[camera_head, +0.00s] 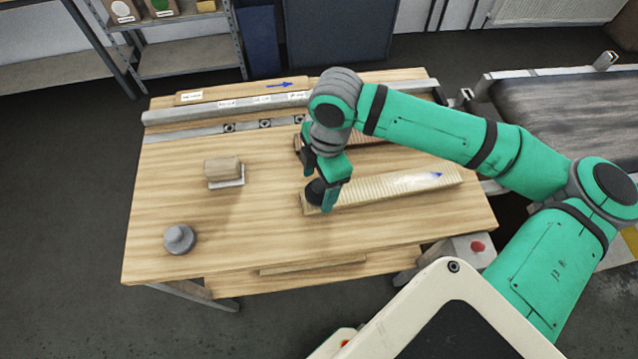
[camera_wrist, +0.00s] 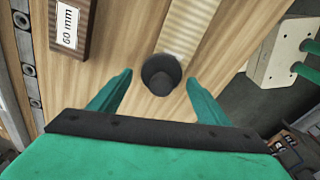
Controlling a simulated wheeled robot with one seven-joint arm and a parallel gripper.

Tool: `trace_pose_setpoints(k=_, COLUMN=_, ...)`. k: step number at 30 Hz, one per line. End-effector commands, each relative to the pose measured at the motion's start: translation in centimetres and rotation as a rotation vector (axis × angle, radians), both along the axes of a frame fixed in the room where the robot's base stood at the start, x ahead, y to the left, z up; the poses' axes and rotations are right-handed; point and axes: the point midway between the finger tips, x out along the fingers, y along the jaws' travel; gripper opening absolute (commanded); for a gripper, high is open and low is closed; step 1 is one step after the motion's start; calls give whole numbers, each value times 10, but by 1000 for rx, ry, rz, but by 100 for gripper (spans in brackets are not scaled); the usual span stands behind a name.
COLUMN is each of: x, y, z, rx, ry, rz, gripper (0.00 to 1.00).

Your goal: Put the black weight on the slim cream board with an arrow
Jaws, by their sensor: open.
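The black weight (camera_head: 315,191) is a dark round knob-topped piece at the left end of a slim cream board (camera_head: 390,187) that carries a blue arrow near its right end. In the wrist view the black weight (camera_wrist: 161,74) stands upright at the near end of the ribbed cream board (camera_wrist: 193,32). My gripper (camera_head: 327,195) is open, low over that end of the board. In the wrist view its two green fingers (camera_wrist: 158,92) stand apart on either side of the weight, with visible gaps. My fingers partly hide the weight in the head view.
A grey weight (camera_head: 179,238) stands at the table's front left. A wooden block (camera_head: 223,167) sits on a small pale base. A brown board labelled 60 mm (camera_wrist: 69,25) lies beside the cream board. Another arrowed board (camera_head: 250,92) lies behind the metal rail (camera_head: 200,113).

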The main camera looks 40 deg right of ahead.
Motion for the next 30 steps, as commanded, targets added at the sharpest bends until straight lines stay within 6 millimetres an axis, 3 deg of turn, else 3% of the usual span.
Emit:
trace_pose_setpoints(k=16, x=-3, y=-11, z=97, rx=0, ry=-1, rz=0, gripper=70)
trace_pose_setpoints(k=22, x=-4, y=-13, z=113, rx=0, ry=1, rz=-1, gripper=70)
trace_pose_setpoints(k=30, x=-4, y=-14, z=115, rx=0, ry=0, rz=0, gripper=70)
